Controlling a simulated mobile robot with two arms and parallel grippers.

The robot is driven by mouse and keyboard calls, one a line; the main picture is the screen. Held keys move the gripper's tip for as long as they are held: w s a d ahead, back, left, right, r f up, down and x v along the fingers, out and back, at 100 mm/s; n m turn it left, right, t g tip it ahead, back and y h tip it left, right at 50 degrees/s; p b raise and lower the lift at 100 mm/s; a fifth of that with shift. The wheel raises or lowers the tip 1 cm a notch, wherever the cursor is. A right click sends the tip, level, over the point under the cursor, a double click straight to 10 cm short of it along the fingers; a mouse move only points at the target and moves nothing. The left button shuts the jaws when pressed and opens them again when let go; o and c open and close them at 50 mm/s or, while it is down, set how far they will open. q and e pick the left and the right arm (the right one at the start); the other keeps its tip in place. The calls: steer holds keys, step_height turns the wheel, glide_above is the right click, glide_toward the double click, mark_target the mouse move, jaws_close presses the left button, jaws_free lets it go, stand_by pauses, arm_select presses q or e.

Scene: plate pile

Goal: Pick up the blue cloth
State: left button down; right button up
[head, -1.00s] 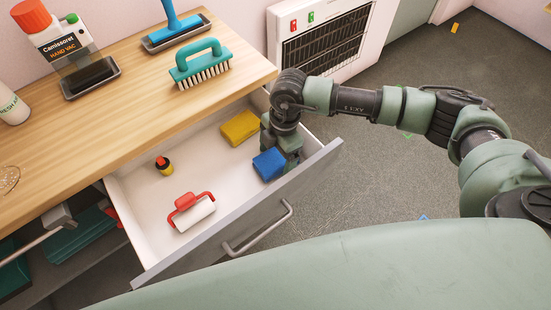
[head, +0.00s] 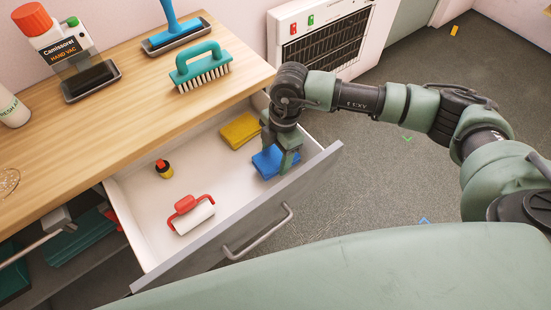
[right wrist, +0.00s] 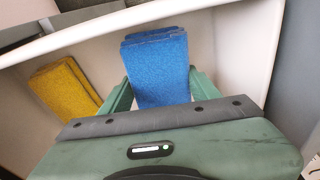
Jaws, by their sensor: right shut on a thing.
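The blue cloth (head: 264,162) is a folded, block-like piece in the right part of the open drawer. It also shows in the right wrist view (right wrist: 158,72), upper middle, between the two green fingers. My right gripper (head: 279,163) reaches down into the drawer and is shut on the blue cloth, with a finger on each side. In the head view the gripper hides part of the cloth. I cannot tell whether the cloth is clear of the drawer floor. My left gripper is not in view.
The open drawer (head: 148,202) also holds a yellow cloth (head: 240,130), a small bottle (head: 164,169) and a red-handled roller (head: 192,215). The drawer front (head: 237,222) stands close to my gripper.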

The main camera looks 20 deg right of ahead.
mark_target(276, 156)
step_height(276, 156, up, 18)
steer(key=shift+f, duration=0.25)
